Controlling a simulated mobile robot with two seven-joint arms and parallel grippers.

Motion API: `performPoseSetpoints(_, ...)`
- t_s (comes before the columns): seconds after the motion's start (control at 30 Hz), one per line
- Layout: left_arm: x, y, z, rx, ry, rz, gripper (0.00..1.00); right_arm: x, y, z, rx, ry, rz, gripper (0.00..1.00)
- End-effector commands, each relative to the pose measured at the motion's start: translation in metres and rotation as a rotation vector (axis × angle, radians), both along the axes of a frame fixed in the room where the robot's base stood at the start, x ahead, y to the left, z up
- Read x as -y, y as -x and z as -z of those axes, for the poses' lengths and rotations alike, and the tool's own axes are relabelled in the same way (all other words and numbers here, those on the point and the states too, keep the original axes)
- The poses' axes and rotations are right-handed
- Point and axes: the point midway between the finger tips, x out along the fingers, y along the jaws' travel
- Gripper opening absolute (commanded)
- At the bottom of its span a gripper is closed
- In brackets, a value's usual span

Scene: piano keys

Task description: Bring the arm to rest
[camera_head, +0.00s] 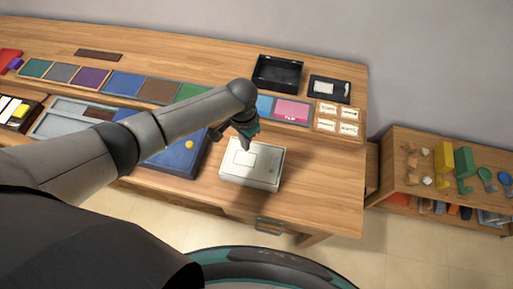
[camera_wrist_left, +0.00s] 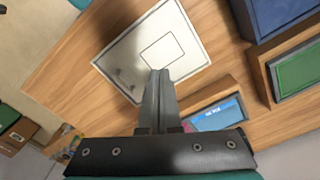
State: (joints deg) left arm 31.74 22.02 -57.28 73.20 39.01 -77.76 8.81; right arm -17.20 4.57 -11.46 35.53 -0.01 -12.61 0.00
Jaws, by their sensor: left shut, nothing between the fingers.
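My left arm reaches in from the left across the head view. My left gripper (camera_head: 244,143) is shut and empty, above the white box (camera_head: 262,175) with a square outline on its top. In the left wrist view the gripper's closed fingers (camera_wrist_left: 161,80) point at the same white box (camera_wrist_left: 185,45); I cannot tell whether they touch it. My right gripper is not in view. No piano keys can be made out for certain.
A blue tray (camera_head: 180,160) lies left of the white box. Colored panels (camera_head: 88,77) line the wooden table. A black open box (camera_head: 277,73) stands at the back. A wooden shelf (camera_head: 400,185) with colored objects is at right. The table's right front is clear.

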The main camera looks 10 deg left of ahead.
Motion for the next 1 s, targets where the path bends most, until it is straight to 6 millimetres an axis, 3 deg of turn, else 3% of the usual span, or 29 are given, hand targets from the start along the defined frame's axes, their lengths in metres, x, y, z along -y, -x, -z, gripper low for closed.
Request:
performPoseSetpoints(0.33, 0.006, 0.004, 0.000, 0.000, 0.012, 0.007, 0.00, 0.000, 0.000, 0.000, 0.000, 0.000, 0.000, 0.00)
performPoseSetpoints(0.53, 0.050, 0.041, -0.004, 0.015, 0.116, 0.048, 0.00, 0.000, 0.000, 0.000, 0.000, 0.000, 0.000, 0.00)
performPoseSetpoints(0.7, 0.080, 0.075, -0.024, 0.070, 0.220, 0.037, 0.00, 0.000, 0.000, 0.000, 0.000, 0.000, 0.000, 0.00)
performPoseSetpoints(0.87, 0.077, 0.099, -0.048, 0.136, 0.268, -0.035, 0.00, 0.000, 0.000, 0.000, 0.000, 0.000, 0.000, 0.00)
performPoseSetpoints(1.0, 0.054, 0.118, -0.068, 0.194, 0.263, -0.128, 0.00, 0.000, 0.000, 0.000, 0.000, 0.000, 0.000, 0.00)
